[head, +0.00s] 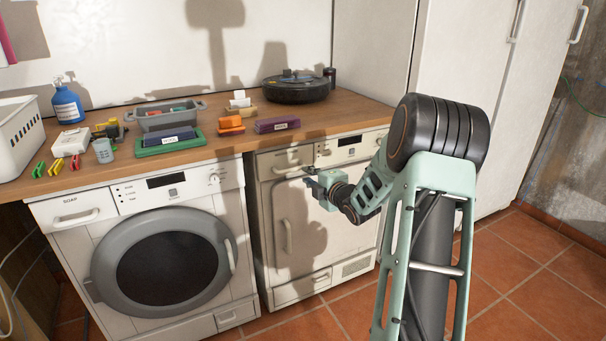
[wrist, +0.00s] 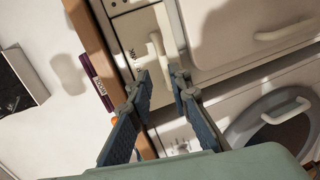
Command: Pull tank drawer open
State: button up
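The tank drawer (head: 275,162) is the cream panel at the upper left of the right-hand machine, under the worktop. It looks shut, its front flush with the panel beside it. Its pale bar handle (head: 287,170) is partly in shadow. In the wrist view the handle (wrist: 156,50) is ahead of my fingertips, its lower end in line with the gap between them. My gripper (head: 311,181) is at the drawer's lower right in the head view. Its two blue-grey fingers are apart and empty in the wrist view (wrist: 160,78). I cannot tell whether they touch the handle.
The machine's door (head: 318,222) is shut below the drawer. A washing machine (head: 70,240) stands to the left. The wooden worktop (head: 215,140) above holds a grey bin (head: 170,119), a purple box (head: 277,125) and a black round device (head: 297,91). Tiled floor (head: 515,265) is clear at right.

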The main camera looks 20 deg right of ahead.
aim_at(294, 170)
jog(key=shift+n+y, duration=0.3)
jog(key=shift+n, duration=0.1)
jog(key=x, duration=0.3)
jog(key=b+x, duration=0.1)
jog(key=x, duration=0.3)
jog(key=b+x, duration=0.1)
jog(key=x, duration=0.3)
jog(key=shift+a+f, duration=0.15)
jog(key=shift+a, duration=0.15)
grip_shut()
